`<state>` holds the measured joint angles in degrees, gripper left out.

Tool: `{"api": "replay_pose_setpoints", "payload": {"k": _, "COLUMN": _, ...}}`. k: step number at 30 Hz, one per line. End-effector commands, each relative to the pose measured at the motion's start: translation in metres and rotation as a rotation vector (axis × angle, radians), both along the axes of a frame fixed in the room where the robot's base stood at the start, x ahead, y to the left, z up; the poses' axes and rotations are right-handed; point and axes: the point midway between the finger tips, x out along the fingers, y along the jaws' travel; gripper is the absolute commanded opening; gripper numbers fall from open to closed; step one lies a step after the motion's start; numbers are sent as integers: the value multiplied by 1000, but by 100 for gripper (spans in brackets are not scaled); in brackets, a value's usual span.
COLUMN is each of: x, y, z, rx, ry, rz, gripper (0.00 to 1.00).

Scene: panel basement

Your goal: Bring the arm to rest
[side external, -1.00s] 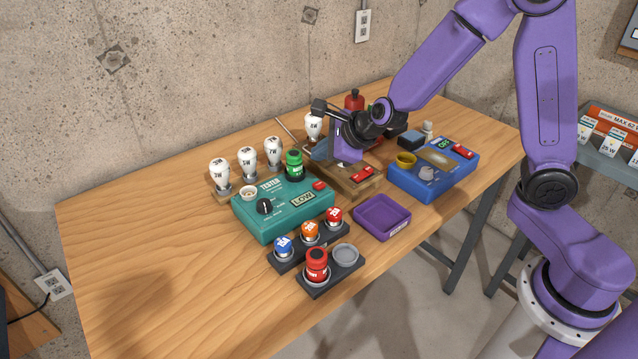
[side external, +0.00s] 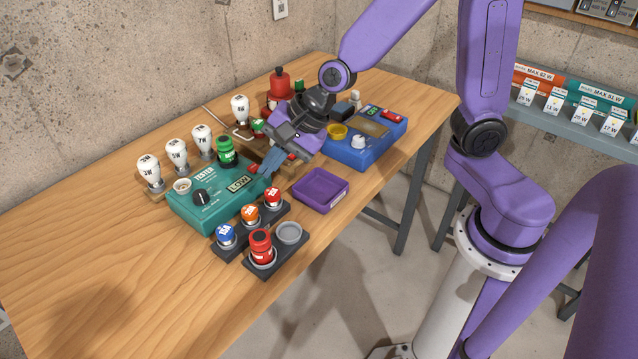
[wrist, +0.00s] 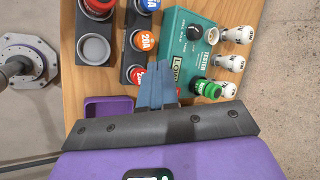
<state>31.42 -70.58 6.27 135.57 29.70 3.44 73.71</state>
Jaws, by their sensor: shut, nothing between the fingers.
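My gripper (side external: 266,177) is shut and empty, its blue-grey fingers pressed together and pointing down and to the left. In the side view it hangs over the wooden block (side external: 291,168), by the right end of the teal tester (side external: 207,214), and hides part of the block. In the wrist view the closed fingers (wrist: 156,72) show in front of the tester (wrist: 181,50) and partly cover a red cap (wrist: 138,75). The height of the fingertips over the table is hard to tell.
A purple tray (side external: 320,190), a blue box (side external: 375,143), a dark holder with coloured caps (side external: 249,217) and a red fuse-like piece (side external: 261,246) stand nearby. White bulbs (side external: 177,155) line the back. The table's left front is clear.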

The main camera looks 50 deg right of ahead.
Motion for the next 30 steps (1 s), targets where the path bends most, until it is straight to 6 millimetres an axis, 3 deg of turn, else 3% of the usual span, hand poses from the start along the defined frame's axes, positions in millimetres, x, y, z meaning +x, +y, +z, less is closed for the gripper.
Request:
{"api": "replay_pose_setpoints", "payload": {"k": 1, "x": -23, "y": 2, "z": 4, "rx": -59, "ry": -14, "rz": 165, "gripper": 0}}
{"api": "replay_pose_setpoints", "payload": {"k": 7, "x": -113, "y": -12, "z": 10, "rx": -314, "ry": -92, "rz": 863, "gripper": 0}}
{"api": "replay_pose_setpoints", "payload": {"k": 12, "x": -175, "y": -48, "z": 14, "rx": -511, "ry": -168, "rz": 1439, "gripper": 0}}
{"api": "replay_pose_setpoints", "payload": {"k": 15, "x": -199, "y": -72, "z": 17, "rx": -603, "ry": -203, "rz": 1722, "gripper": 0}}
{"api": "replay_pose_setpoints", "payload": {"k": 21, "x": -222, "y": -103, "z": 21, "rx": -708, "ry": -233, "rz": 2057, "gripper": 0}}
{"api": "replay_pose_setpoints", "payload": {"k": 30, "x": -225, "y": -109, "z": 22, "rx": -727, "ry": -235, "rz": 2120, "gripper": 0}}
